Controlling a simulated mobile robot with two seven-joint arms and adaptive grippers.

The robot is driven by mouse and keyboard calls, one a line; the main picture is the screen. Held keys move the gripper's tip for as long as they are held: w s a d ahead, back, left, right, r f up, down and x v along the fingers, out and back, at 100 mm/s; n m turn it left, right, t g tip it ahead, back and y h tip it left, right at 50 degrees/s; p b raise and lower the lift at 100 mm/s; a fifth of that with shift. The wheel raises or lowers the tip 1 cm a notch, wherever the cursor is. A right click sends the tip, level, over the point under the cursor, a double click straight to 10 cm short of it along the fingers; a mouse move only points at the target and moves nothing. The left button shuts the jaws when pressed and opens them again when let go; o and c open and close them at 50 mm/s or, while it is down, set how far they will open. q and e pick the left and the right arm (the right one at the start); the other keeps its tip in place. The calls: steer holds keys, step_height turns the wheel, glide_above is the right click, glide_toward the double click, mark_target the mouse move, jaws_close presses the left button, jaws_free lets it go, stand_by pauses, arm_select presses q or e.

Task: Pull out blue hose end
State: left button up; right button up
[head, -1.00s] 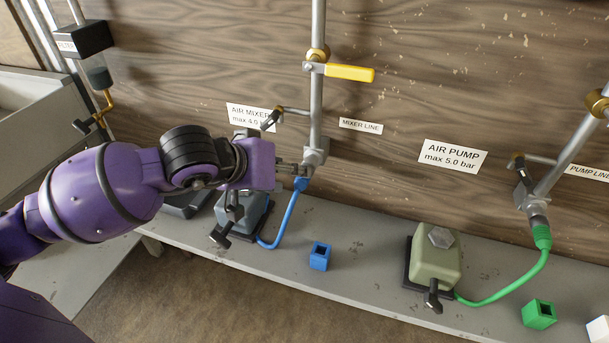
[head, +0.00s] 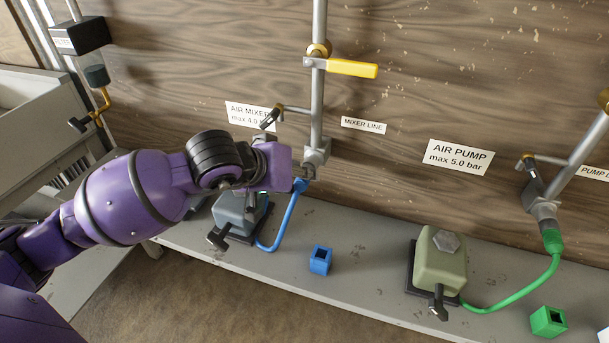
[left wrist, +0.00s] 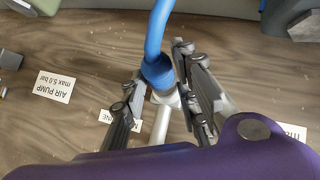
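The blue hose end (head: 300,185) is plugged into the bottom of the mixer line's grey pipe fitting (head: 317,155). Its blue hose (head: 284,228) curves down to the grey-blue air mixer box (head: 238,212) on the shelf. My left gripper is at the hose end; in the head view its fingers are mostly hidden by my purple wrist. In the left wrist view, its two fingers (left wrist: 165,98) stand apart on either side of the blue hose end (left wrist: 157,72), with a gap visible on the left. The right finger is close; contact is unclear. My right gripper is not in view.
A blue square socket block (head: 320,260) stands on the grey shelf (head: 375,285). To the right are the green-grey air pump (head: 440,262), its green hose (head: 515,293) and a green block (head: 548,321). A yellow-handled valve (head: 350,68) is above on the pipe.

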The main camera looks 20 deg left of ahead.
mark_target(301, 190)
arm_select(q)
jaws_close()
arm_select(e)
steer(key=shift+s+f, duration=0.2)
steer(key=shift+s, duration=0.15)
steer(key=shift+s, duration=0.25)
arm_select(q)
steer(key=shift+s, duration=0.55)
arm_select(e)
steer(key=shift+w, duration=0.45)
arm_select(q)
steer(key=shift+s, duration=0.1)
steer(key=shift+s, duration=0.55)
steer(key=shift+s+f, duration=0.1)
steer(key=shift+s, duration=0.75)
steer(key=shift+s+a+f+b, duration=0.15)
steer(key=shift+s+b, duration=0.2)
steer(key=shift+s, duration=2.2)
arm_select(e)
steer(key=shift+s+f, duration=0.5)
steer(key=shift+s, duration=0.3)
